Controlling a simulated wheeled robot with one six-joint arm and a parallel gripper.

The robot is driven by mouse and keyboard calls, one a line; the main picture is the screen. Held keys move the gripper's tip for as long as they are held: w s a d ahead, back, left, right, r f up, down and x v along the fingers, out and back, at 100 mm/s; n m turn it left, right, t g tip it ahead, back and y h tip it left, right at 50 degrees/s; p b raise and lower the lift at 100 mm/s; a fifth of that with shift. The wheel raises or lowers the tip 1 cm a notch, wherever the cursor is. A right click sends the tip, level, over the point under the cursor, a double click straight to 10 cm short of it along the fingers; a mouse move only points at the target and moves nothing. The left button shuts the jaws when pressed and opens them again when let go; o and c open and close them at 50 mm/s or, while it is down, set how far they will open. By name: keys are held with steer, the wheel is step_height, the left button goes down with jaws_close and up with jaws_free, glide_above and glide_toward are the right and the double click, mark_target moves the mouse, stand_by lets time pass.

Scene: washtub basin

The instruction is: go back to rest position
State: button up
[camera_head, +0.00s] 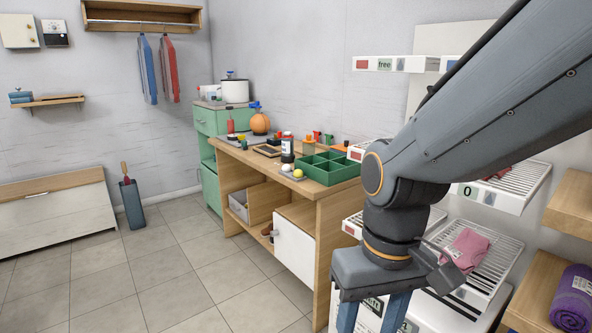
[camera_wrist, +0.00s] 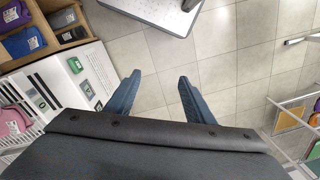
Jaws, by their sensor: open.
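My gripper (camera_head: 373,312) hangs from my arm at the lower right of the head view, pointing down. In the wrist view my gripper (camera_wrist: 160,90) shows two blue fingers spread apart, with only tiled floor between them. It is open and empty. My arm crosses the right side of the head view and hides part of the rack behind it.
A wooden workbench (camera_head: 262,177) with a green divided tray (camera_head: 327,180) stands left of my arm. A wire rack holds a pink cloth (camera_head: 466,250). A purple rolled towel (camera_head: 575,298) lies at the lower right. The tiled floor (camera_head: 150,270) at left is clear.

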steer(key=d+r+m+p, duration=0.2)
steer(key=d+r+p, duration=0.6)
steer(key=p, duration=0.8)
steer(key=shift+w+d+r+m+h, duration=0.3)
steer(key=shift+d+r+m, duration=0.1)
steer(key=shift+r, duration=0.35)
